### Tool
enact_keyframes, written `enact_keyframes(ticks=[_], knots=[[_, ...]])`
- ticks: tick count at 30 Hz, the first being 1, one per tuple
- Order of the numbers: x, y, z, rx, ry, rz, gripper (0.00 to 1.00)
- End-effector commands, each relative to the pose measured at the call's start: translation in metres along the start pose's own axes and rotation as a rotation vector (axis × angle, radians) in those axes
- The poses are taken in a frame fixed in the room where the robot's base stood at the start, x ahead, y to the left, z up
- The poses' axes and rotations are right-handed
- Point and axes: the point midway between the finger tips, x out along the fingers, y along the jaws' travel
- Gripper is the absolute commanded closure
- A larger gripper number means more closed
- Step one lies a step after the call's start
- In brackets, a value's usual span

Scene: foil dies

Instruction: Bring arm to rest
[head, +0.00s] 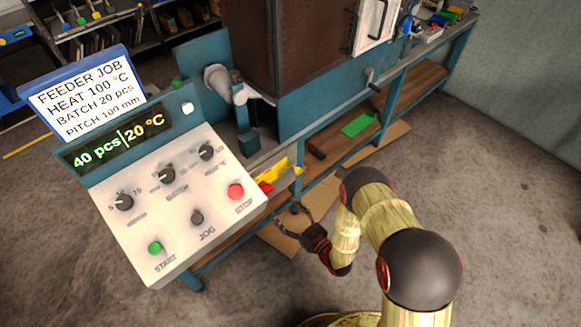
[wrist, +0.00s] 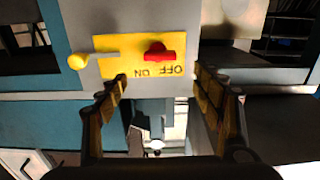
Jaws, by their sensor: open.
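My gripper (head: 294,221) is to the right of the control panel in the head view, near the front of the blue workbench. In the wrist view my gripper (wrist: 160,78) has its two fingers well apart, with nothing held between them. Ahead of the fingers is a yellow plate (wrist: 118,44) with a red switch (wrist: 158,52) and a yellow ball-ended lever. OFF and ON are printed on it, upside down in this view. The plate also shows in the head view (head: 272,172). I cannot tell whether a fingertip touches it.
The control panel (head: 180,203) has knobs, a green START button and a red STOP button. Its display reads 40 pcs and 20 °C. A job card (head: 85,92) stands above it. The workbench (head: 330,112) runs to the back right. Open floor (head: 490,190) lies at the right.

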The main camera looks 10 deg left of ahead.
Motion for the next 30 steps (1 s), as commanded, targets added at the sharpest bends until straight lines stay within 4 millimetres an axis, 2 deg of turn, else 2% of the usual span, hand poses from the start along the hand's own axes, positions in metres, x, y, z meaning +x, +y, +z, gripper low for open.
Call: enact_keyframes(ticks=[5, 8, 11, 12, 16, 18, 20, 23, 25, 29, 30], knots=[[0.0, 0.0, 0.0, 0.002, 0.0, 0.0, 0.33], [0.0, -0.001, 0.01, 0.005, -0.036, -0.004, 0.33], [-0.003, -0.002, 0.038, 0.012, -0.143, -0.005, 0.33], [-0.008, -0.002, 0.057, 0.019, -0.212, -0.002, 0.33], [-0.045, -0.008, 0.124, 0.059, -0.501, 0.018, 0.33], [-0.065, -0.005, 0.147, 0.075, -0.648, 0.035, 0.33], [-0.08, 0.001, 0.158, 0.085, -0.763, 0.053, 0.33], [-0.103, 0.018, 0.158, 0.102, -0.937, 0.094, 0.33], [-0.118, 0.032, 0.146, 0.116, -1.046, 0.131, 0.33], [-0.146, 0.059, 0.103, 0.153, -1.226, 0.21, 0.33], [-0.155, 0.066, 0.085, 0.169, -1.275, 0.238, 0.33]])
